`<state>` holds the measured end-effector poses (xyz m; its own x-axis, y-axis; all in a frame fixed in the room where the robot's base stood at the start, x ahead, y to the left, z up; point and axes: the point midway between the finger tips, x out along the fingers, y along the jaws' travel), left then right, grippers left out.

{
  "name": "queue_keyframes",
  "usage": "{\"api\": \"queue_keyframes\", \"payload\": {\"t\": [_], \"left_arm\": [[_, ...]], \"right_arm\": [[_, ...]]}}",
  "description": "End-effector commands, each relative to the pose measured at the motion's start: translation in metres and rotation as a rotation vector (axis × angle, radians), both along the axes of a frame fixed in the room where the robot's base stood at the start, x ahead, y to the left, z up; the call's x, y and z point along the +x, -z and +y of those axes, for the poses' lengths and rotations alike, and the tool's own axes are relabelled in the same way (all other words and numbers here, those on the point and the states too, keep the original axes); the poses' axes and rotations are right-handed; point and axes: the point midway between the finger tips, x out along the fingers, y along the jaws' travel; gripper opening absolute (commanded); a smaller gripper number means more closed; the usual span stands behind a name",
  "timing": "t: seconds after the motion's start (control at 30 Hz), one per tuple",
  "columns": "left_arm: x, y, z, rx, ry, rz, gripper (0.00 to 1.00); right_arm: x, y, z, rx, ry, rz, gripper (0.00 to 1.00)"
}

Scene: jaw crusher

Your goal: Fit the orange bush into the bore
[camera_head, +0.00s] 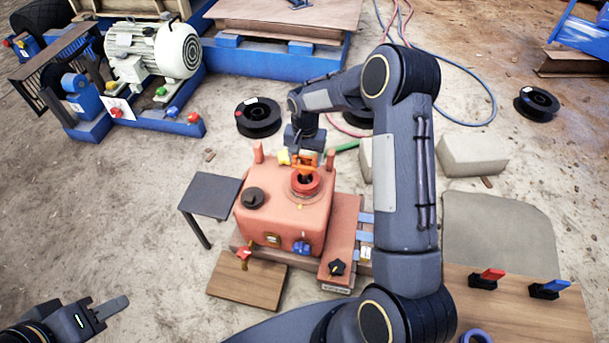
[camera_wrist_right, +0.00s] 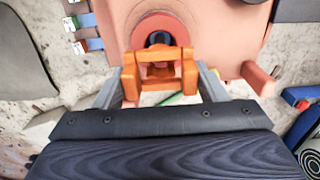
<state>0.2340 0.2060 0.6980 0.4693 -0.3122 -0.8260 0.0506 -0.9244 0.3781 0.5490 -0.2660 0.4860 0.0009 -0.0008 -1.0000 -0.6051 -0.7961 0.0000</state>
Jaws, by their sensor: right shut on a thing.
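The orange bush (camera_head: 308,164) shows as a blocky orange frame in my right gripper (camera_head: 305,157). In the right wrist view the bush (camera_wrist_right: 160,72) sits between the two grey fingers of the right gripper (camera_wrist_right: 160,86), which are shut on it. The red ring of the bore (camera_head: 305,184) is on top of the salmon-coloured housing (camera_head: 285,218). The bush is at the ring's far edge in the head view and overlaps the ring (camera_wrist_right: 160,24) in the wrist view. I cannot tell whether they touch. My left gripper (camera_head: 100,310) is at the lower left, away from the housing.
A black knob (camera_head: 252,198) and two red posts stand on the housing. A small dark table (camera_head: 212,194) is on its left, a wooden board (camera_head: 247,282) in front. A bench with red and blue handles (camera_head: 520,305) is at lower right. Open ground lies left.

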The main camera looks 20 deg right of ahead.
Motion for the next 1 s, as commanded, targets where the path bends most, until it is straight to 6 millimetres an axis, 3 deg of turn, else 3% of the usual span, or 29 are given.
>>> {"api": "queue_keyframes", "payload": {"t": [0.03, 0.23, 0.43, 0.83, 0.87, 1.0], "left_arm": [[0.000, 0.006, 0.000, 0.000, 0.000, 0.000, 0.36], [0.000, 0.012, 0.000, 0.000, 0.000, 0.000, 0.36], [0.000, 0.024, 0.000, 0.000, 0.000, 0.000, 0.36], [0.000, 0.026, 0.000, 0.000, 0.000, 0.000, 0.36], [0.000, 0.025, 0.000, 0.000, 0.000, 0.000, 0.36], [0.000, 0.025, 0.000, 0.000, 0.000, 0.000, 0.36]], "right_arm": [[0.000, 0.012, 0.000, 0.002, 0.000, 0.001, 0.35], [0.000, 0.031, 0.000, 0.001, -0.002, 0.001, 0.35], [0.000, 0.064, 0.000, 0.001, -0.002, 0.001, 0.35], [0.000, 0.070, 0.001, 0.001, -0.003, -0.001, 0.35], [0.000, 0.069, 0.000, 0.001, -0.003, -0.001, 0.69], [0.000, 0.068, 0.000, 0.001, -0.003, -0.001, 0.87]]}}
